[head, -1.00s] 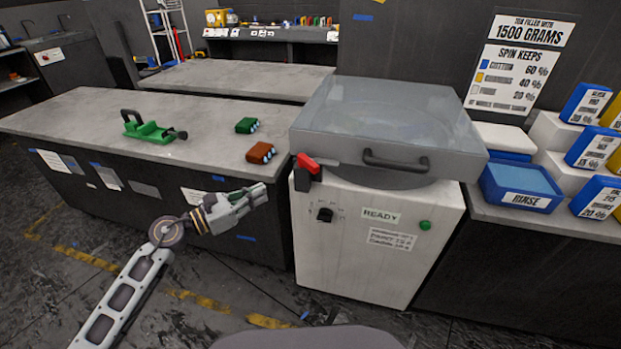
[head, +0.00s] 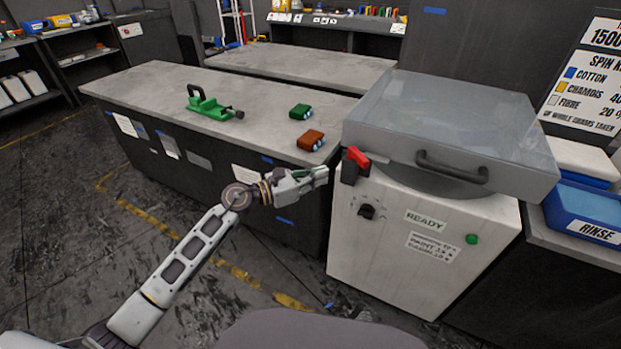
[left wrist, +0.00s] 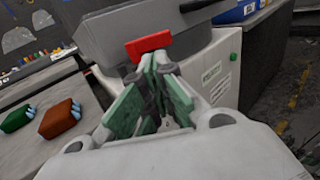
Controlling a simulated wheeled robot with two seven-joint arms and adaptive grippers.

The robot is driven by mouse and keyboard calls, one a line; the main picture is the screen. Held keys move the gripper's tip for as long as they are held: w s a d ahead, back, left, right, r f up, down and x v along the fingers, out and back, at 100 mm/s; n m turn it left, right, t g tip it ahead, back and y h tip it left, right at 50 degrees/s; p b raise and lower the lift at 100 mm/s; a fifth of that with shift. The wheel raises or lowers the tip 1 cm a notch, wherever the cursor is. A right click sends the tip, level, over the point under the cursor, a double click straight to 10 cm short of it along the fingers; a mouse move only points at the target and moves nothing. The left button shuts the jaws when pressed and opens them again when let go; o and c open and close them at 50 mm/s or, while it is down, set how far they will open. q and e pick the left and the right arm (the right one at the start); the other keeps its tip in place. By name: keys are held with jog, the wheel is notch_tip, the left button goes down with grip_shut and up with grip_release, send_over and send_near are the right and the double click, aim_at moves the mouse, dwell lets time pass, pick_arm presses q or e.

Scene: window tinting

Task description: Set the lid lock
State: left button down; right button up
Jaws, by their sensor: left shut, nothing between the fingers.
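The red lid lock lever (head: 358,157) sits on a dark bracket at the front left corner of the spinner machine (head: 400,245). It also shows in the left wrist view (left wrist: 148,45), straight ahead of the fingertips. The machine's translucent grey lid (head: 450,115) is down, with a dark handle (head: 452,167) on its front. My left gripper (head: 322,174) is shut and empty, just left of the lever and slightly below it. In the left wrist view its green-padded fingers (left wrist: 158,62) meet just under the lever; I cannot tell whether they touch it. My right gripper is not in view.
A dark knob (head: 367,211), a READY label (head: 425,220) and a green button (head: 472,239) are on the machine's front. A bench (head: 160,85) at left holds a green clamp (head: 208,103), a green block (head: 300,111) and a brown block (head: 311,140). A blue rinse tub (head: 590,215) stands at right.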

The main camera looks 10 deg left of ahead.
aim_at(358, 159)
pick_arm(q)
jog(key=shift+x, duration=4.8)
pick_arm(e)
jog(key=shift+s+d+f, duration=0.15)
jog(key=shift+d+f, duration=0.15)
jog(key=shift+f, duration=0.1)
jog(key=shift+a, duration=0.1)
